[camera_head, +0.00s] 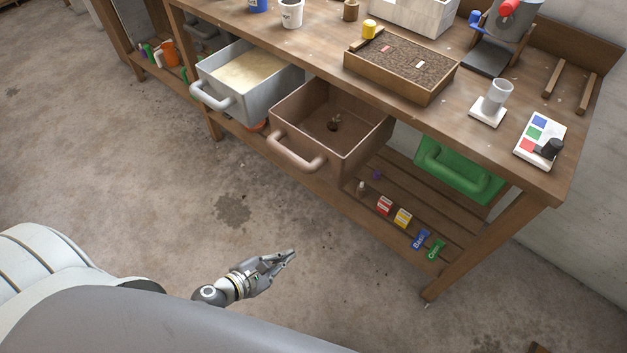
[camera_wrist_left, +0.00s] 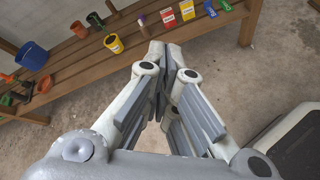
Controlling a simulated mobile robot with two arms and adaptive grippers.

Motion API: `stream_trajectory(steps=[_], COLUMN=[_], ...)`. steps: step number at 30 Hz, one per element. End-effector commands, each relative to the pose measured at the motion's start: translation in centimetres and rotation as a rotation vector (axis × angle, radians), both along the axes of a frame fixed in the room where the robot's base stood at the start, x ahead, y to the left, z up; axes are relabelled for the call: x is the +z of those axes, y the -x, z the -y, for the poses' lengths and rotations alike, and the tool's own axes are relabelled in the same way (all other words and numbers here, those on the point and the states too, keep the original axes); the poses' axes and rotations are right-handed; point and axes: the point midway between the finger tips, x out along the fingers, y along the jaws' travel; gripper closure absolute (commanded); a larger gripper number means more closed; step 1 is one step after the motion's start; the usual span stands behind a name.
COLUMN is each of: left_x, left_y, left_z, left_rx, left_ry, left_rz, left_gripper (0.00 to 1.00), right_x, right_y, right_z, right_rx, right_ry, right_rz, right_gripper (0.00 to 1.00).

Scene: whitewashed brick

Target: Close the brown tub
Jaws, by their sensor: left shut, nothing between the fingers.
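The brown tub (camera_head: 312,152) is pulled out from under the workbench like a drawer, its top open. Its rounded handle (camera_head: 297,160) faces me, and a small dark thing (camera_head: 334,124) lies inside. My left gripper (camera_head: 293,253) is shut and empty, low over the floor in front of the bench and apart from the tub. In the left wrist view my left gripper's fingers (camera_wrist_left: 160,50) meet, with the lower shelf beyond them. The tub cannot be made out in the left wrist view. My right gripper is not in view.
A grey tub (camera_head: 245,95) with pale contents is also pulled out, left of the brown one. A green tub (camera_head: 455,170) hangs at the right. The lower shelf (camera_head: 372,190) holds seed packets. A bench leg (camera_head: 462,262) stands at the right. The floor (camera_head: 190,180) in front is clear.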

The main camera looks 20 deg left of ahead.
Motion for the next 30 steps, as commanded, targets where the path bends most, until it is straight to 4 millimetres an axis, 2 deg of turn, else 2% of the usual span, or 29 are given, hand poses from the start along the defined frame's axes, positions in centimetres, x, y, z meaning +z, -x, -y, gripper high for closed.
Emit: stream_trajectory(steps=[1,6,9,12,17,20,30], left_x=[1.9,9.3,12.5,14.4,15.4,15.5,15.5], left_y=[-1.0,-3.1,-3.5,-3.7,-4.4,-5.5,-11.3], left_z=[-0.4,-1.6,-2.2,-2.5,-2.5,-2.1,0.0], left_rx=[0.052,0.167,0.196,0.208,0.210,0.211,0.210], left_ry=[0.106,0.442,0.579,0.659,0.696,0.693,0.688], left_rz=[0.036,0.139,0.178,0.202,0.211,0.212,0.212], left_gripper=[1.00,1.00,1.00,1.00,1.00,1.00,1.00], right_x=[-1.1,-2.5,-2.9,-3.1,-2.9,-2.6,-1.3], right_y=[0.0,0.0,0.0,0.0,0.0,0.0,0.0], right_z=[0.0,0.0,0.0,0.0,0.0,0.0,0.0], right_rx=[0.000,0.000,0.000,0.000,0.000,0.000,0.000], right_ry=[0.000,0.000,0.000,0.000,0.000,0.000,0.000], right_rz=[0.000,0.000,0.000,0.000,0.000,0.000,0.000], right_gripper=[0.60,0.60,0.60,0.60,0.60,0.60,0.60])
